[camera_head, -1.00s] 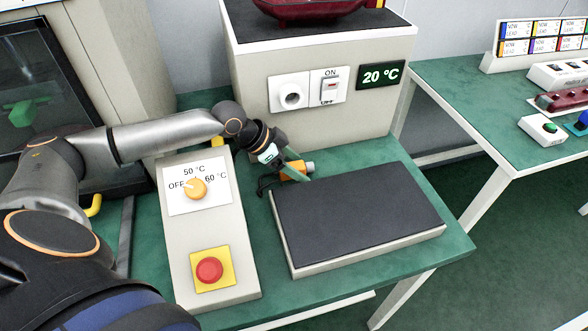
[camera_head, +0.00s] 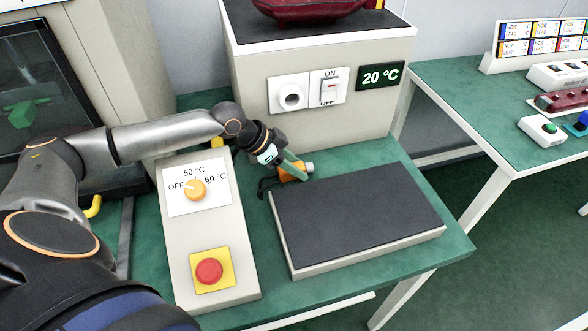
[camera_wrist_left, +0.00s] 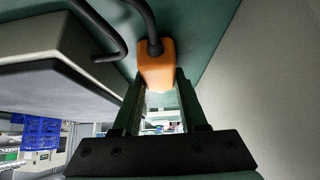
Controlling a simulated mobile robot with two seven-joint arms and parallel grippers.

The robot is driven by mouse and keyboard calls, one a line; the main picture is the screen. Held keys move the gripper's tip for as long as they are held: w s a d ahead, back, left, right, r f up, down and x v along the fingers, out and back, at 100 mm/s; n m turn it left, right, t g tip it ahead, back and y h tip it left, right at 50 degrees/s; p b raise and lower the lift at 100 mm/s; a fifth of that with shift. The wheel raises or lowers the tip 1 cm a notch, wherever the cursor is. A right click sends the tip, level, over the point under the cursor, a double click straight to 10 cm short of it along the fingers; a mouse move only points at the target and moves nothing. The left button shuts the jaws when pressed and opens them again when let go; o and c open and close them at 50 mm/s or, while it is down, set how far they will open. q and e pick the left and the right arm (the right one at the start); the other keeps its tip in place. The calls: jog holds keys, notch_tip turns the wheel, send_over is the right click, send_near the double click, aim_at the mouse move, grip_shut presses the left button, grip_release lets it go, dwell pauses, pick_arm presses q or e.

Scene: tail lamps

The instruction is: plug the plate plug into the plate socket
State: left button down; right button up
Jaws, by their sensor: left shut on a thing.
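The plate plug (camera_head: 289,175) is orange with a pale tip pointing right and a dark cable. It is low at the table's back, between the control box and the dark plate. My left gripper (camera_head: 299,169) is shut on it. In the left wrist view the orange plug body (camera_wrist_left: 156,66) sits between the two fingers (camera_wrist_left: 160,88), with its cable running up and away. The plate socket (camera_head: 290,96) is a round hole in a white panel on the front of the beige cabinet, above and apart from the plug. My right gripper is not in view.
The dark flat plate (camera_head: 355,215) stands right of the plug. The sloped control box (camera_head: 210,235) with an orange knob and red button stands left. An ON/OFF switch (camera_head: 329,88) and a 20 °C display (camera_head: 381,74) are right of the socket. Green table shows around them.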

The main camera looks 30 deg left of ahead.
pick_arm(q)
jog(key=shift+s+d+r, duration=0.1)
jog(key=shift+d+r, duration=0.05)
jog(key=shift+r, duration=0.4)
notch_tip(320, 180, up, 11)
jog(key=p, duration=0.2)
jog(key=s+d+p, duration=0.3)
jog(key=s+d, duration=0.9)
jog(key=d, duration=0.3)
jog(key=shift+s+f, duration=0.3)
jog(key=shift+s, duration=0.1)
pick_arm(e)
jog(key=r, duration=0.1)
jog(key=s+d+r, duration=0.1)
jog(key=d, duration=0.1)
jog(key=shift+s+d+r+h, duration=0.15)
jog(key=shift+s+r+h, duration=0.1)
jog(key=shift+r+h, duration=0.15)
